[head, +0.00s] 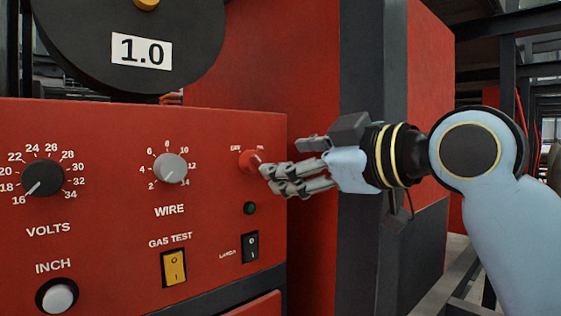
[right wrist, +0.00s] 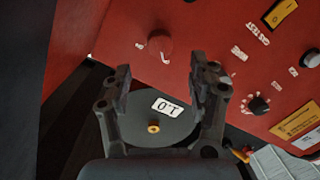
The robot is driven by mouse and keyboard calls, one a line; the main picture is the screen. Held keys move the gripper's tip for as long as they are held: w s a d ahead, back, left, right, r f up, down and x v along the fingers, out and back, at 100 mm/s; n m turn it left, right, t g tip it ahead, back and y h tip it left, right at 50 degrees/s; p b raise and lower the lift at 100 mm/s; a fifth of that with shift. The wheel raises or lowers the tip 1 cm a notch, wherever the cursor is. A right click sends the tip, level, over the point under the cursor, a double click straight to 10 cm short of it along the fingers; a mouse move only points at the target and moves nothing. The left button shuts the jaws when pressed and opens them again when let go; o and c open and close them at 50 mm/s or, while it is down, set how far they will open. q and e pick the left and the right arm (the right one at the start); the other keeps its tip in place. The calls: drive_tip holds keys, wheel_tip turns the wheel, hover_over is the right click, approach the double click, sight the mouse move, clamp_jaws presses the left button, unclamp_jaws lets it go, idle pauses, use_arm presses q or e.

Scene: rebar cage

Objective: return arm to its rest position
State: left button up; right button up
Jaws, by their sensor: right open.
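My right arm (head: 510,220) reaches in from the right side of the head view, towards a red control panel (head: 110,140). My right gripper (head: 268,180) is at the panel's right edge, beside a small red knob (head: 249,161). Its fingers are apart with nothing between them. In the right wrist view the two fingers (right wrist: 160,70) stand open, with the red knob (right wrist: 160,44) beyond the gap between their tips. I cannot tell whether a finger touches the knob. My left gripper is in neither view.
The panel carries a black VOLTS dial (head: 43,178), a grey WIRE dial (head: 171,168), a yellow GAS TEST switch (head: 173,267), a black switch (head: 251,247) and a white INCH button (head: 58,298). A black disc (head: 90,70) marked 1.0 is above. A dark post (head: 372,60) stands behind my gripper.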

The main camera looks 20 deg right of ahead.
idle(0.4)
drive_tip(key=s+d+f+m+g+h, duration=0.2)
drive_tip(key=s+f+m+g, duration=0.1)
drive_tip(key=f, duration=0.9)
drive_tip(key=s+d+f+m+g+h, duration=0.2)
drive_tip(key=s+d+f+m+g, duration=0.15)
drive_tip(key=s+f, duration=0.75)
drive_tip(key=s+d+f+m+g+h, duration=0.3)
drive_tip(key=s+f+g, duration=0.2)
drive_tip(key=s+f, duration=0.6)
wheel_tip(320, 180, down, 37)
drive_tip(key=s+d+g+b, duration=0.2)
drive_tip(key=b, duration=0.8)
drive_tip(key=s+f+b, duration=0.4)
drive_tip(key=s+f, duration=0.5)
drive_tip(key=f, duration=0.2)
drive_tip(key=s+d+f+m+g+b, duration=0.1)
drive_tip(key=s+f+b, duration=0.2)
drive_tip(key=s+f, duration=0.6)
wheel_tip(320, 180, down, 4)
drive_tip(key=shift+s+d+r+b, duration=0.15)
drive_tip(key=shift+s+r+b, duration=0.1)
drive_tip(key=shift+s+b, duration=0.15)
